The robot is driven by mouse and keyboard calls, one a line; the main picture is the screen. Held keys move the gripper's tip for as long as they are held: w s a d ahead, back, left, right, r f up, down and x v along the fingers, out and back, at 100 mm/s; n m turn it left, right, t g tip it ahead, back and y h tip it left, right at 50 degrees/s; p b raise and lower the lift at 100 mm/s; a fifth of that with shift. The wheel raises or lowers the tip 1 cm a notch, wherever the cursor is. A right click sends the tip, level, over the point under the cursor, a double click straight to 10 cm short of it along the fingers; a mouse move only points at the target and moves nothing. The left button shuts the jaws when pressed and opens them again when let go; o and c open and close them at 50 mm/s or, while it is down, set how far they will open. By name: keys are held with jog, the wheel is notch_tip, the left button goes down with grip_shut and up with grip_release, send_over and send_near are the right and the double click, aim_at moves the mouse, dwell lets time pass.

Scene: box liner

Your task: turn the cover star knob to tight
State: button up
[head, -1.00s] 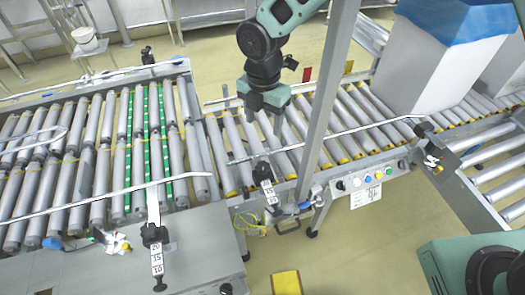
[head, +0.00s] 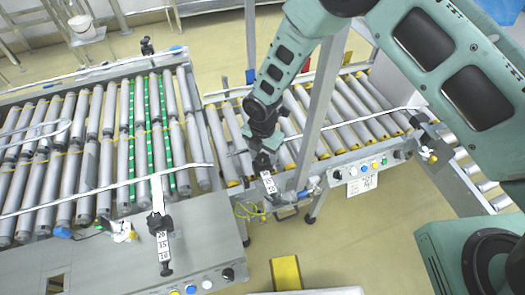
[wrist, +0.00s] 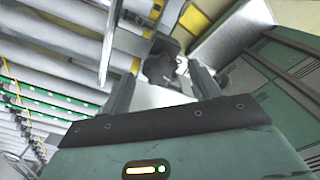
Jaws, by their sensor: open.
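A dark knob on a rail clamp (wrist: 160,68) shows in the wrist view between and beyond my fingertips; its star shape is blurred. In the head view the same clamp sits at the front edge of the middle conveyor, above a numbered white scale (head: 269,183), and is mostly hidden by my gripper (head: 264,156). My gripper points down at it. The fingers are open and spread in the wrist view (wrist: 163,75), with nothing clearly held. I cannot tell whether they touch the knob. No label naming a cover knob can be read.
A similar black clamp knob (head: 155,222) stands on the left conveyor. A thin guide rail (head: 100,198) crosses the left rollers. A grey upright post (head: 318,110) stands close right of my gripper. A button panel (head: 365,168) is to the right. A yellow block (head: 286,272) is on the floor.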

jog(key=shift+f, duration=0.45)
jog(key=shift+c, duration=0.3)
jog(key=c, duration=0.9)
